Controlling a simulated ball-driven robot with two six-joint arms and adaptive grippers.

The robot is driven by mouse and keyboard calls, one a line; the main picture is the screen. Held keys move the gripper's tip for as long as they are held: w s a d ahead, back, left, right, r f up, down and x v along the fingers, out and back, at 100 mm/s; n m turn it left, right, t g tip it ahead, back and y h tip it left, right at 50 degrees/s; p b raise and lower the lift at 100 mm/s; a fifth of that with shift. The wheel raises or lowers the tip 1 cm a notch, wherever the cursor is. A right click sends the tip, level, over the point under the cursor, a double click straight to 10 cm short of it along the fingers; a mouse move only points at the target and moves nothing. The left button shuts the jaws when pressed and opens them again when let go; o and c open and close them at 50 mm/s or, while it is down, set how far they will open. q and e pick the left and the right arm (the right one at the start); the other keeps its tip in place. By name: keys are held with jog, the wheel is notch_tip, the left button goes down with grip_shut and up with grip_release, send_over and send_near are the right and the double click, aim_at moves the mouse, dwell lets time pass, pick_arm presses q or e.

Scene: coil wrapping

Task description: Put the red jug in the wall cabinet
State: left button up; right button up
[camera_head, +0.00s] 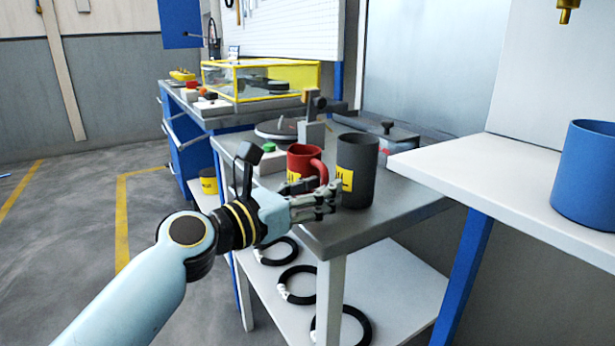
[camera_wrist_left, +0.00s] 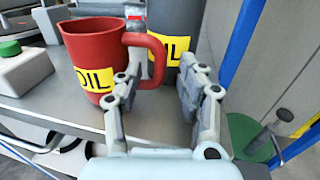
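The red jug (camera_head: 303,160) with a yellow label stands upright on the grey table. In the left wrist view the jug (camera_wrist_left: 92,50) reads "OIL" and its handle faces right. My left gripper (camera_head: 325,200) is at the table's near edge, in front of the jug. In the wrist view the gripper (camera_wrist_left: 160,92) is open, with its fingers apart on either side below the handle; I cannot tell whether they touch it. A blue wall-mounted box or panel (camera_head: 180,22) shows at the upper left; I cannot tell if it is the wall cabinet. My right gripper is out of view.
A dark grey jug (camera_head: 357,172) stands close right of the red one. A button box (camera_head: 268,160) is to its left. A white shelf (camera_head: 490,180) with a blue container (camera_head: 585,175) is at right. Black rings (camera_head: 297,284) lie on the lower shelf. Floor at left is clear.

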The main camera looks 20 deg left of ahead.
pick_arm(q)
grip_shut()
dwell(0.5)
